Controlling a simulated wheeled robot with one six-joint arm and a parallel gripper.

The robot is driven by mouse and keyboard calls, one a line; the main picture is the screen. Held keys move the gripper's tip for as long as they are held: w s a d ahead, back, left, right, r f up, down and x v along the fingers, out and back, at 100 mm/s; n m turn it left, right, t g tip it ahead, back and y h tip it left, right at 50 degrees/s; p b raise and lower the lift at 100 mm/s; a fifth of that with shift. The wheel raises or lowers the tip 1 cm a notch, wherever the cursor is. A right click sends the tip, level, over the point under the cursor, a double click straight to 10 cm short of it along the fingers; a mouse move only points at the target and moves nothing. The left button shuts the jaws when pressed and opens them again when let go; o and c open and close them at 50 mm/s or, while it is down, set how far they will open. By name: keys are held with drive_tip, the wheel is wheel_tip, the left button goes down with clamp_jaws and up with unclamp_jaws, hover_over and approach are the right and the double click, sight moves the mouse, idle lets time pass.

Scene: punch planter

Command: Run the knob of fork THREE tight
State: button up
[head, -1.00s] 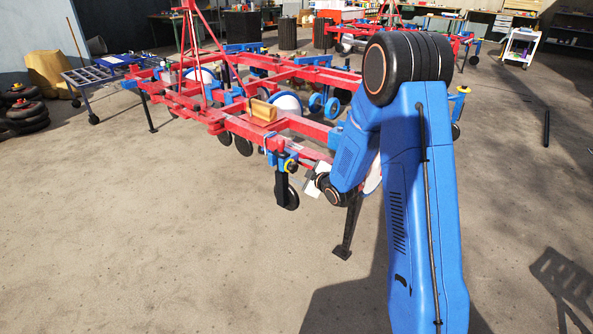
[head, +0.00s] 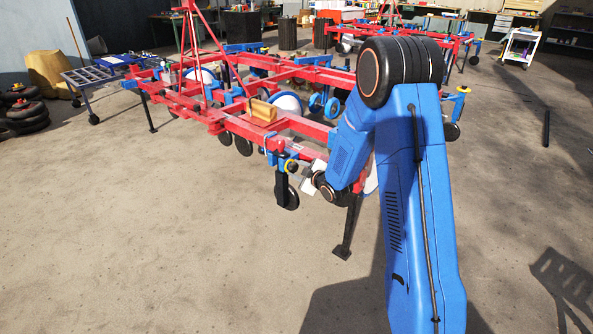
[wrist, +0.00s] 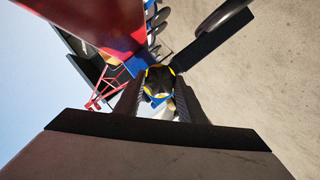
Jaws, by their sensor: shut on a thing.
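The knob (wrist: 159,80) is black with a yellow ring, in the middle of the wrist view. My gripper (wrist: 157,98) has its two dark ribbed fingers on either side of it and is shut on it. In the head view the knob (head: 292,166) sits on a blue fork holder at the near corner of the red planter frame (head: 245,128), above a black wheel (head: 291,198). My arm reaches it from the right. I cannot read a fork number. The faces where fingers and knob meet are partly hidden.
A red beam (wrist: 105,25) passes close to my gripper in the wrist view. A dark support leg (head: 347,228) stands just under my wrist. A tan wooden block (head: 263,110) lies on the frame. The floor in front is clear.

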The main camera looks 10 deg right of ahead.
drive_tip(key=m+g+y, duration=0.1)
drive_tip(key=m, duration=0.1)
drive_tip(key=shift+d+m, duration=0.15)
drive_tip(key=shift+m, duration=0.15)
drive_tip(key=shift+w+m+g+y, duration=0.1)
drive_tip(key=shift+m+g+y, duration=0.55)
drive_tip(key=shift+m, duration=0.45)
drive_tip(key=o, duration=1)
drive_tip(key=shift+r, duration=0.1)
drive_tip(key=shift+o, duration=0.2)
drive_tip(key=shift+d, duration=0.1)
drive_tip(key=v, duration=1.7)
drive_tip(key=shift+r, duration=0.25)
